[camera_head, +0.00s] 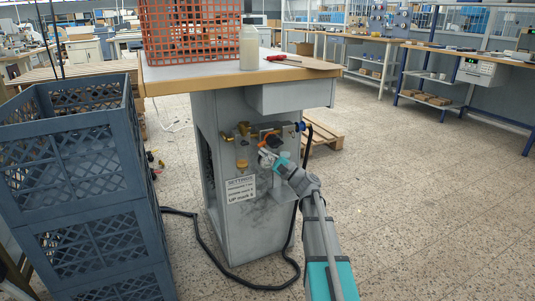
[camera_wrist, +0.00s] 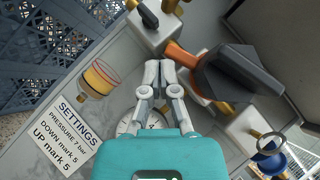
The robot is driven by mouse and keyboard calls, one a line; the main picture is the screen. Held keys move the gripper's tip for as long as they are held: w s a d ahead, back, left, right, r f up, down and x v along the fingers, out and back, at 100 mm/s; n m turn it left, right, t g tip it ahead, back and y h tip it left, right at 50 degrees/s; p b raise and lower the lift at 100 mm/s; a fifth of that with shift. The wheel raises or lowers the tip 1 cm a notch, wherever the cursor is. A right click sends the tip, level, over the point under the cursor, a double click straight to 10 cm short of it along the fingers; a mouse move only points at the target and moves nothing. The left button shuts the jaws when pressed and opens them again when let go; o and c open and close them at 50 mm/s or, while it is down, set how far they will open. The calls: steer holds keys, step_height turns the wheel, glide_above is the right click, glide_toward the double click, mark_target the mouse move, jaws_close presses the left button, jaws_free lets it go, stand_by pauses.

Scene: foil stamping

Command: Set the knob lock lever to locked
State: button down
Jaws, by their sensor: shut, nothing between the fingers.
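A large black knob (camera_wrist: 235,75) sits on the panel of the grey pedestal, right of my fingers in the wrist view. An orange lever (camera_wrist: 182,56) sticks out from beside the knob toward the upper left; it looks like the knob lock lever. In the head view the knob (camera_head: 273,141) is small and partly hidden. My gripper (camera_wrist: 161,76) is shut and empty. Its fingertips are just below the orange lever's left end; I cannot tell whether they touch it. In the head view my gripper (camera_head: 268,158) is in front of the panel.
White valve blocks (camera_wrist: 152,28) flank the black knob. Blue crates (camera_head: 85,190) stand left of the pedestal (camera_head: 235,230); a black hose (camera_head: 205,235) lies on the floor. Right floor is open.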

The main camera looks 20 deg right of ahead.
steer(key=shift+f, duration=0.2)
steer(key=s+d+f+b, duration=0.4)
steer(key=s+f+b, duration=0.2)
steer(key=f+b, duration=0.4)
steer(key=shift+s+d, duration=0.2)
steer(key=shift+s, duration=0.15)
stand_by(0.4)
stand_by(0.5)
